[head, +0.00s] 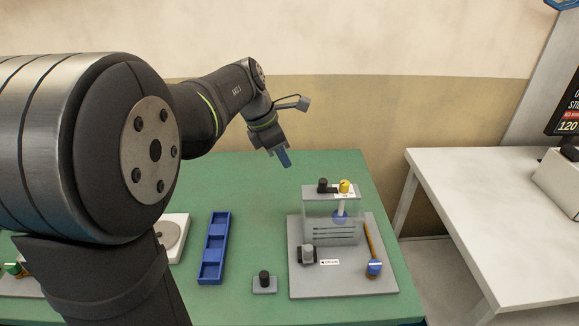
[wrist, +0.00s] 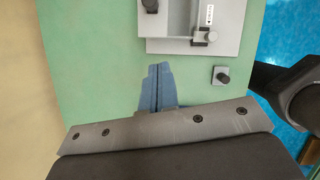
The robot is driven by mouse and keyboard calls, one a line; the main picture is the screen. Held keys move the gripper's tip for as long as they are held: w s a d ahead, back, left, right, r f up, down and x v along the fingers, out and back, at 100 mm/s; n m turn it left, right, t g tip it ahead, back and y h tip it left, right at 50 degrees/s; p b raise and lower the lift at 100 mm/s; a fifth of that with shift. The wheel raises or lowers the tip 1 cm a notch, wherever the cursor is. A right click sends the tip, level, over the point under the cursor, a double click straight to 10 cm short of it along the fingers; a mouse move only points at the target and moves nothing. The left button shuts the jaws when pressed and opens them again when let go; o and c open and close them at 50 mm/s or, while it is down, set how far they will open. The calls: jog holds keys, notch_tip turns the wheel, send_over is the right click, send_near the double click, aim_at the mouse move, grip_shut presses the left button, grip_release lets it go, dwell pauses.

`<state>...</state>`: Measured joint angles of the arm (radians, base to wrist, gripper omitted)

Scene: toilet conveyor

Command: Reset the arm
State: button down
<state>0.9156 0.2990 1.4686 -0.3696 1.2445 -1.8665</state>
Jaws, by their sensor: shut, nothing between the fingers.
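My gripper (head: 285,158) has blue fingers, shut with nothing between them. In the head view it hangs above the far part of the green table (head: 260,180), to the left of and beyond the grey fixture. In the wrist view the closed fingers (wrist: 158,72) point up the picture over bare green surface. My arm reaches in from the left in the head view and hides part of the table's left side.
A grey base plate (head: 345,286) carries a clear box with black and yellow knobs (head: 345,186). Nearby are a small black-knobbed block (head: 264,283), a blue compartment tray (head: 214,248) and a white scale-like device (head: 173,238). A white table (head: 490,190) stands at right.

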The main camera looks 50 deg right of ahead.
jog(key=shift+r, duration=0.15)
jog(key=x, duration=1)
jog(key=shift+w+d, duration=0.3)
jog(key=shift+w+a+r, duration=0.3)
jog(key=shift+a+r, duration=0.05)
jog(key=shift+a, duration=0.2)
jog(key=shift+w+a+r, duration=0.3)
jog(key=shift+a+r, duration=0.05)
jog(key=shift+a, duration=0.2)
jog(key=shift+w+a+r, duration=0.3)
jog(key=shift+a+r, duration=0.05)
jog(key=shift+a, duration=0.15)
jog(key=shift+f, duration=0.1)
